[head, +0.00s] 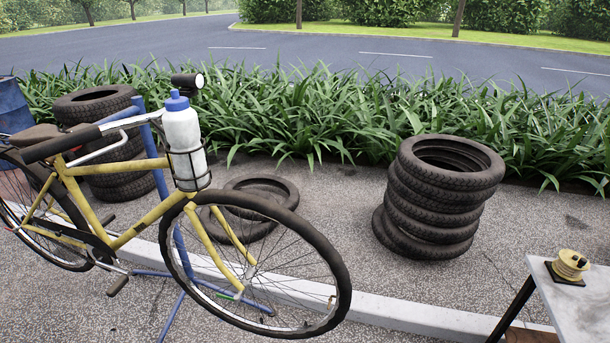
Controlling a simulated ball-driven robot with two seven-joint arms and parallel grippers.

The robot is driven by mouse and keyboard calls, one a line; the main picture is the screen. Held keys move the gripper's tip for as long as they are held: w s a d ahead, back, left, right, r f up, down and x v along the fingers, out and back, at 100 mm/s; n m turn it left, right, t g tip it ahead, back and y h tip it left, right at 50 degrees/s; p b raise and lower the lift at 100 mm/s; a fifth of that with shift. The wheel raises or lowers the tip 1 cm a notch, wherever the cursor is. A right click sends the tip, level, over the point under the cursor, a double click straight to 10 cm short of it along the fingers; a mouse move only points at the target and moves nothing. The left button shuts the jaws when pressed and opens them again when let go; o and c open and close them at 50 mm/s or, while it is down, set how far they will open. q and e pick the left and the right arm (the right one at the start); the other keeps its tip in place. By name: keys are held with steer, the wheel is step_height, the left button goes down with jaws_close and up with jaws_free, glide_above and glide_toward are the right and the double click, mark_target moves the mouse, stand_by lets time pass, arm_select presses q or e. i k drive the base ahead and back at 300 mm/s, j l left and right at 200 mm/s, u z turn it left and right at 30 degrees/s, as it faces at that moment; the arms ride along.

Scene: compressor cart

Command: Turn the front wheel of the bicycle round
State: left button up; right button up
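A yellow bicycle (149,215) stands at the left, held by a blue stand (158,180). Its front wheel (342,275) has a black tyre and thin spokes and faces the middle of the view. The wheel appears raised off the ground. A white bottle with a blue cap (182,135) sits in a wire holder at the handlebar, with a lamp (188,82) beside it. Neither of my grippers shows in the head view, and nothing of mine is seen touching the wheel.
Stacked tyres (440,200) stand right of the wheel, and more tyres (100,105) stand behind the bicycle. Loose tyres (270,187) lie behind the wheel. A table (575,305) with a yellow reel (571,264) is at the lower right. A kerb (410,316) crosses the paving.

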mark_target(257, 204)
steer(key=i+l+u, duration=0.1)
steer(key=u, duration=0.95)
steer(key=l+u, duration=0.75)
steer(key=l, duration=0.3)
steer(key=k+l+u, duration=0.15)
steer(key=l+u, duration=0.25)
steer(key=l, duration=0.1)
